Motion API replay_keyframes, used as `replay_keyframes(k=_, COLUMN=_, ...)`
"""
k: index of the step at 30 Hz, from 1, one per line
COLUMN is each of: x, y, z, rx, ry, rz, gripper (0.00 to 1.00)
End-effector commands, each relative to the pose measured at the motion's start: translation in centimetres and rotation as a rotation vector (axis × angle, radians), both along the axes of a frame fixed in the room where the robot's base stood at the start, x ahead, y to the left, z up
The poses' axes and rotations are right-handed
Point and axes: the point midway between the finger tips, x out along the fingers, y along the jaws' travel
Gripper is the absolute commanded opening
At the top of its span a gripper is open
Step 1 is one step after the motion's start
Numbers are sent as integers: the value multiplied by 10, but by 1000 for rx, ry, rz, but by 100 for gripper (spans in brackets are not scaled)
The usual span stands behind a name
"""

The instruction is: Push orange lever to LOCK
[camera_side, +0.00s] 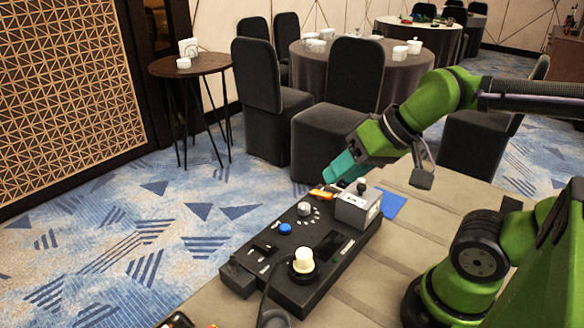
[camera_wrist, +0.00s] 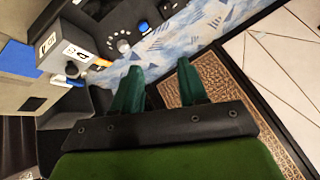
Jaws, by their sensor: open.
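The orange lever (camera_side: 321,193) sticks out at the far end of the black control panel (camera_side: 333,244), beside a grey box (camera_side: 352,211). In the wrist view the orange lever (camera_wrist: 102,62) shows as a small tip left of my fingers, by the grey box (camera_wrist: 70,42). My gripper (camera_side: 332,177) has teal fingers and is just above the lever in the side view. In the wrist view my gripper (camera_wrist: 158,72) is open with nothing between its fingers. I cannot see clearly whether a finger touches the lever. No LOCK label is readable.
The panel also carries a silver dial (camera_side: 304,208), a blue button (camera_side: 285,228) and a white knob (camera_side: 303,260). A blue sheet (camera_side: 393,204) lies on the table beyond the box. Carpeted floor lies past the table edge, with chairs behind.

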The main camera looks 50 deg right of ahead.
Motion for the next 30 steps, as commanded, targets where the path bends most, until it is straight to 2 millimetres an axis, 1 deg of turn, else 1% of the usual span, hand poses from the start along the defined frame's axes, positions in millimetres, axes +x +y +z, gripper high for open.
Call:
replay_keyframes(k=1, x=0, y=0, z=0, rx=0, ry=0, rz=0, gripper=43)
replay_keyframes(k=9, x=0, y=0, z=0, rx=0, ry=0, rz=0, gripper=1)
replay_keyframes(k=10, x=0, y=0, z=0, rx=0, ry=0, rz=0, gripper=0)
replay_keyframes(k=30, x=0, y=0, z=0, rx=0, ry=0, rz=0, gripper=0)
